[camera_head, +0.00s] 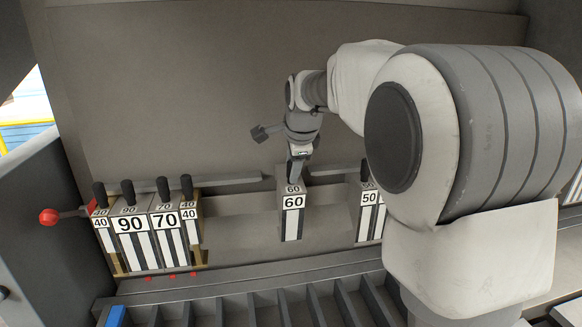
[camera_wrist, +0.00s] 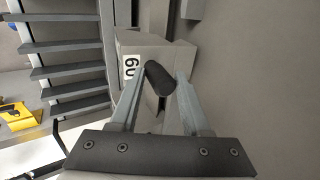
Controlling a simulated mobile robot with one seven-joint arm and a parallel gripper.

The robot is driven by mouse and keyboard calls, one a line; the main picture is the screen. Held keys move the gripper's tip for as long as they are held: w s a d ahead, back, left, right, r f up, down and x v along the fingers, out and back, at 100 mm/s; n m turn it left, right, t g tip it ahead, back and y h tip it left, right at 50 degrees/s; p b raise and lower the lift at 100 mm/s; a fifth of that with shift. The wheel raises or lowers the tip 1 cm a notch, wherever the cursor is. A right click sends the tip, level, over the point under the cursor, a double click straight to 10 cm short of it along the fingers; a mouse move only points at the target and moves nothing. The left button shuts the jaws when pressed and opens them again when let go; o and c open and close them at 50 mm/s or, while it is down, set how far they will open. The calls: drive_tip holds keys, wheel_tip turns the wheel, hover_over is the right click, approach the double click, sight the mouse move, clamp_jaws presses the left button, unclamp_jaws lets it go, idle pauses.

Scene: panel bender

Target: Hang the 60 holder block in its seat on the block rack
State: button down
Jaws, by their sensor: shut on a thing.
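The 60 holder block (camera_head: 292,218) is a grey block with a white striped front marked 60. It stands upright in the middle of the head view, in the gap between the left group of blocks and the 50 block. My gripper (camera_head: 295,178) is above it, shut on its black handle. In the wrist view, the handle (camera_wrist: 160,80) lies between my two fingers, and the block's 60 label (camera_wrist: 131,66) shows beyond. Whether the block touches the rail behind it, I cannot tell. Its seat is not clearly visible.
Blocks marked 40, 90 (camera_head: 131,225), 70 (camera_head: 165,222) and 40 stand at left, beside a red knob (camera_head: 48,217). The 50 block (camera_head: 368,199) is at right, partly hidden by my arm. A slotted grey rack (camera_head: 265,296) runs along the front. Open space flanks the 60 block.

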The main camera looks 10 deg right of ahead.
drive_tip(key=shift+s+b, duration=1.15)
drive_tip(key=shift+s, duration=1.5)
